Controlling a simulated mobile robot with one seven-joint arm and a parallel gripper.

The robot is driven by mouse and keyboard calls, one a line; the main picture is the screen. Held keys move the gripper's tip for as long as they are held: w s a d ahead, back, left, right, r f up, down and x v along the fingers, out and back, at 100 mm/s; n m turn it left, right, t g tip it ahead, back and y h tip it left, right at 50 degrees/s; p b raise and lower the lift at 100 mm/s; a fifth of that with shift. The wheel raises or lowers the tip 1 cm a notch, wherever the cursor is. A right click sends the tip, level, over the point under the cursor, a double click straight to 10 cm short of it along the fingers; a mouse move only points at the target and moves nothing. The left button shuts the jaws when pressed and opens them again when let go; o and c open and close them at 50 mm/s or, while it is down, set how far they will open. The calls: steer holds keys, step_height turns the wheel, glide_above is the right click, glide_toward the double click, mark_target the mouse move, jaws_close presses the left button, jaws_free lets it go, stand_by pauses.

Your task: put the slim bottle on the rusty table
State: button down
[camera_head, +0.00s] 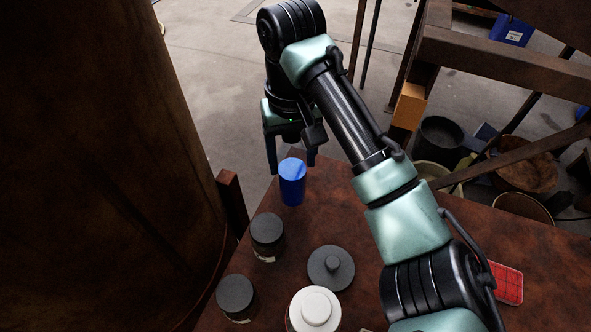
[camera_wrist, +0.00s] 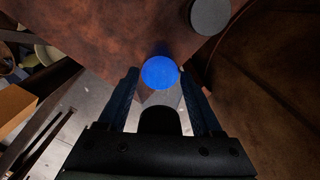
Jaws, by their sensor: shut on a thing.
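The slim bottle, seen as a narrow blue cylinder (camera_head: 292,188), is upright at the far corner of the rusty table (camera_head: 350,210). My gripper (camera_head: 291,165) comes down from above, its fingers on either side of the blue bottle and shut on it. In the wrist view the bottle's round blue top (camera_wrist: 160,73) sits between the fingertips, over the table's edge region. The table (camera_wrist: 100,35) shows there as a red-brown surface. I cannot tell whether the bottle's base touches the tabletop.
Dark-lidded jars (camera_head: 267,235) (camera_head: 236,295), a grey knobbed lid (camera_head: 331,268) and a white-lidded jar (camera_head: 315,308) stand on the near left of the table. A red object (camera_head: 508,284) lies at right. A large brown vat (camera_head: 100,150) rises at left.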

mark_target(293, 172)
steer(key=shift+f, duration=2)
steer(key=shift+c, duration=0.3)
jaws_free()
step_height(293, 172, up, 12)
steer(key=p, duration=0.3)
